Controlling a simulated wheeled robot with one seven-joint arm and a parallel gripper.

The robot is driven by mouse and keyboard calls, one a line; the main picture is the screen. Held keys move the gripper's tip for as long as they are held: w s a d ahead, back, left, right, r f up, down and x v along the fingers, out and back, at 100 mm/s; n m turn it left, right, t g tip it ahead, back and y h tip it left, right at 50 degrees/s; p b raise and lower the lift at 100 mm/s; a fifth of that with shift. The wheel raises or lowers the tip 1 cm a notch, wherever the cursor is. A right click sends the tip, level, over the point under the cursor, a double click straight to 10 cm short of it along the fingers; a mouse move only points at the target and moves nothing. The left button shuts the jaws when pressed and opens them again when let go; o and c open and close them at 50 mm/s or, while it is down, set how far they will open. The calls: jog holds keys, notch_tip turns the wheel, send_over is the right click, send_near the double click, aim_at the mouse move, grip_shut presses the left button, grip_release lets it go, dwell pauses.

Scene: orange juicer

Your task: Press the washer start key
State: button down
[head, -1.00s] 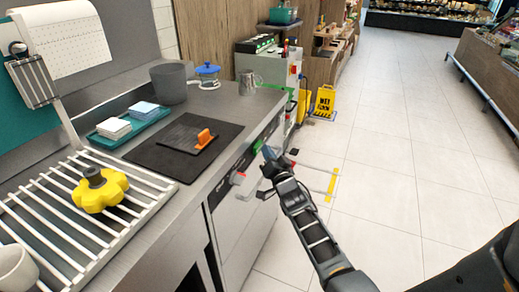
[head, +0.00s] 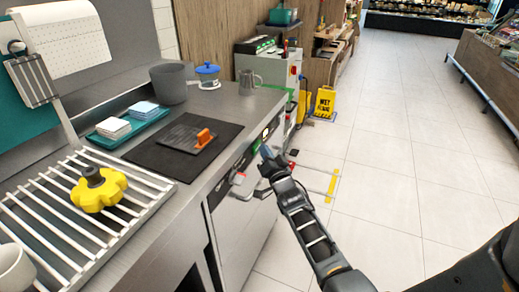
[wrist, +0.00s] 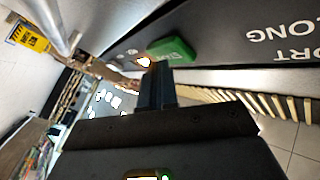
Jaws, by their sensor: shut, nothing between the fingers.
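The washer (head: 245,225) is built in under the steel counter, with a dark control strip along its top edge. The green key (head: 256,147) sits on that strip; in the wrist view the green key (wrist: 172,50) is just beyond my fingertips. My gripper (head: 266,153) is shut and empty, its tips at the strip by the key. In the wrist view its closed fingers (wrist: 157,80) overlap the key's near edge; I cannot tell whether they touch it. A lamp (head: 266,132) beside the key glows, also in the wrist view (wrist: 145,61).
A washer handle (head: 241,187) juts out left of my gripper. The counter holds a dark mat (head: 165,165) with an orange-handled scraper, a grey pot (head: 174,83) and a rack with a yellow knob (head: 99,190). Open tiled floor (head: 400,190) lies to the right.

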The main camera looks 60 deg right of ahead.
jog(key=shift+s, duration=0.1)
jog(key=shift+s+p, duration=0.65)
jog(key=shift+s, duration=0.2)
jog(key=shift+s+d+p, duration=0.15)
jog(key=shift+s+p, duration=0.65)
jog(key=shift+s, duration=0.45)
jog(key=shift+s+d+p, duration=0.1)
jog(key=shift+s+p, duration=0.65)
jog(key=shift+s, duration=0.5)
